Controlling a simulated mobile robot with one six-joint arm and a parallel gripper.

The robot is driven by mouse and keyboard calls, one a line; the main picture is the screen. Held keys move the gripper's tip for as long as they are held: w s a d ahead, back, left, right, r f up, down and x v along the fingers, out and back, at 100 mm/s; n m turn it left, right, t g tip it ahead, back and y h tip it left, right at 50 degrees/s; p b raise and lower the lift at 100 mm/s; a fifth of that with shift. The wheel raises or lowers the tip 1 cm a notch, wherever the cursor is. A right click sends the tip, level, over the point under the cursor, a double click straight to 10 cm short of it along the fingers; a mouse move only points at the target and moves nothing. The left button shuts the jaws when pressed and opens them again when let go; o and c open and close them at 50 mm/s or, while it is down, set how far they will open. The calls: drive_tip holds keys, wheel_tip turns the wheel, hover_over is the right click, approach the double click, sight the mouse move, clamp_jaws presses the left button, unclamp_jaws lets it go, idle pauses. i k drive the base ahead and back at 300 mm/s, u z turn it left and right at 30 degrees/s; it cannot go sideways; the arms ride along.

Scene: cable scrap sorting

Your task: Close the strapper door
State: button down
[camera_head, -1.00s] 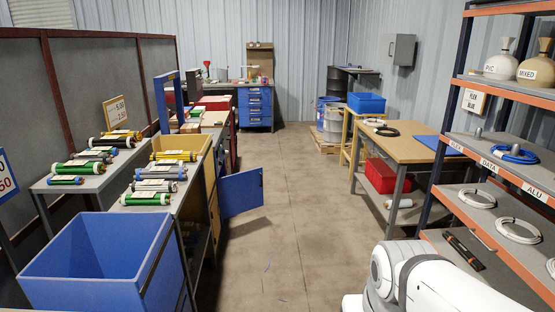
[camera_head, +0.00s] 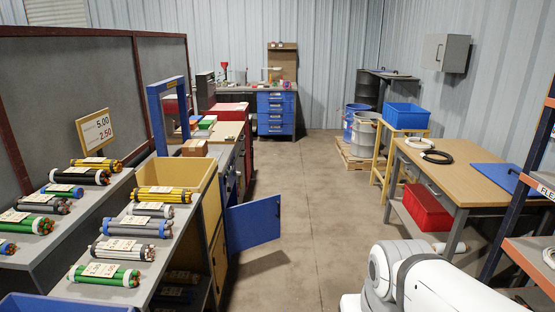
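A blue door (camera_head: 253,222) stands open in the head view, swung out into the aisle from the low cabinet on the left, beside a blue upright frame (camera_head: 169,114) on the bench. This looks like the strapper and its door, but no label on it is readable. My white arm (camera_head: 420,280) shows at the bottom right, apart from the door. My gripper is outside the frame.
A bench with cable bundles (camera_head: 138,227) and a yellow bin (camera_head: 190,172) line the left. A wooden table (camera_head: 462,172) and an orange-edged shelf (camera_head: 540,185) stand on the right. The aisle floor (camera_head: 300,187) between is clear.

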sight(251, 224)
drive_tip(key=u, duration=0.1)
drive_tip(key=i, duration=1.55)
drive_tip(key=u, duration=0.25)
drive_tip(key=i, duration=2.1)
drive_tip(key=u, duration=0.15)
